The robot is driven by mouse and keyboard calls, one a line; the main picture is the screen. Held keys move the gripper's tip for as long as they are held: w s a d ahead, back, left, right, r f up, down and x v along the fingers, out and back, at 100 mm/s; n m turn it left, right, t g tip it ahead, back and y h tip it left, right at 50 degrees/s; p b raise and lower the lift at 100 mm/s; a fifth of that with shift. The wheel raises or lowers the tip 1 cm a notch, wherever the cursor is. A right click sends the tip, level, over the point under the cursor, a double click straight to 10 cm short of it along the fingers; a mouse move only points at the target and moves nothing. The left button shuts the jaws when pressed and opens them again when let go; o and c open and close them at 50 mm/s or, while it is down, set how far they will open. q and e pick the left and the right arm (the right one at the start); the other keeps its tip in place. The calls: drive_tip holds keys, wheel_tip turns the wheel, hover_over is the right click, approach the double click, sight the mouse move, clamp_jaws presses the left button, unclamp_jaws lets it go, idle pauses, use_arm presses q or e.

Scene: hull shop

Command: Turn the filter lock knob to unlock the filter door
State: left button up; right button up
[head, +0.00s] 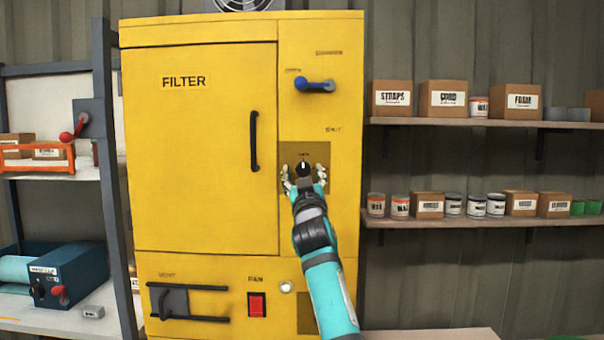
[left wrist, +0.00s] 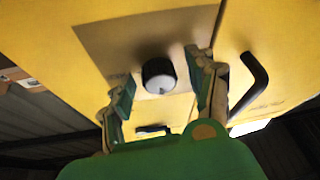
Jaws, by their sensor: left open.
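The filter lock knob (head: 303,167) is a small black dial with a pale mark pointing up in the head view, on a brownish plate (head: 320,150) of the yellow cabinet. In the left wrist view the knob (left wrist: 159,75) shows dark with a light grey face. My left gripper (head: 304,173) is open, its two fingers on either side of the knob. In the left wrist view, the gripper (left wrist: 160,70) shows gaps between fingers and knob; contact is not evident. The filter door (head: 205,150) looks closed, with a black vertical handle (head: 254,141). My right gripper is not in view.
A blue lever (head: 315,85) sits above the knob. A red switch (head: 257,304) and black bars (head: 190,288) are below the door. Shelves with boxes (head: 443,98) and cans stand right; a blue machine (head: 75,275) stands on the left rack.

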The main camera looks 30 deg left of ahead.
use_arm(q)
drive_tip(key=shift+s+d+r, duration=0.25)
drive_tip(key=shift+s+d, duration=0.05)
drive_tip(key=shift+d, duration=0.05)
drive_tip(key=shift+c, duration=0.3)
drive_tip(key=c, duration=0.4)
drive_tip(key=shift+a+f, duration=0.1)
drive_tip(key=c, duration=0.7)
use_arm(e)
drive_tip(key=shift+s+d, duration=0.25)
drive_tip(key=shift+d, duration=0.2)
